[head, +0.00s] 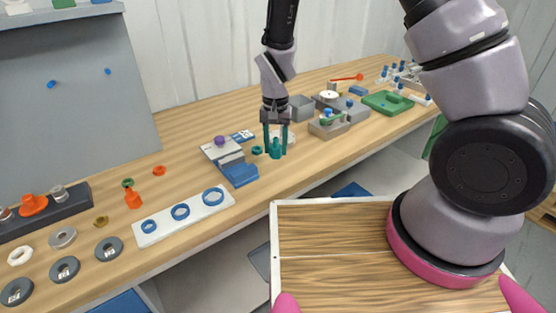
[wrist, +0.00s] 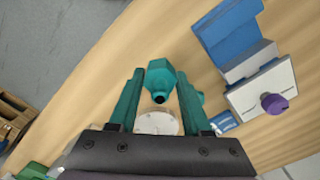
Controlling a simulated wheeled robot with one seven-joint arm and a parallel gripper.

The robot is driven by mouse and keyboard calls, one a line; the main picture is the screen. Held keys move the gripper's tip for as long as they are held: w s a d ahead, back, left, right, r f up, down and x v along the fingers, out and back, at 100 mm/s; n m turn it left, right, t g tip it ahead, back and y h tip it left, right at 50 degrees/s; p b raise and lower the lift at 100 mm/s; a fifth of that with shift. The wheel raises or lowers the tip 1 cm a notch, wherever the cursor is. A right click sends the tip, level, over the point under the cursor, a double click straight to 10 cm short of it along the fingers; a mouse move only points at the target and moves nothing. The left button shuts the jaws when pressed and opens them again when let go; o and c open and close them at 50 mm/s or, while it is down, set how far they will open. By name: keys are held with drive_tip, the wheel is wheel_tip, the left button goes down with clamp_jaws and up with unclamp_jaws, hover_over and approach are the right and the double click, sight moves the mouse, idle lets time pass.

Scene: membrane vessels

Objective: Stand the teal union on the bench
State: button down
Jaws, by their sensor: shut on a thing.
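The teal union (head: 276,150) is between the fingers of my gripper (head: 275,138), low at the bench (head: 190,125). It looks roughly upright in the head view, with its wider part down and a narrow neck up. I cannot tell whether its base touches the wood. In the wrist view the union (wrist: 160,78) shows its hexagonal body and a dark opening between the teal fingers of my gripper (wrist: 160,85), which is shut on it. The fingers hide part of its sides.
A blue and grey block fixture with a purple knob (head: 219,140) stands further left. A grey block holder (head: 327,127) stands to the right. Bare wood lies in front, up to the bench edge.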

sight(275, 158)
drive_tip(key=shift+f, duration=2.25)
drive_tip(key=shift+f, duration=0.15)
drive_tip(key=shift+c, duration=1.7)
unclamp_jaws()
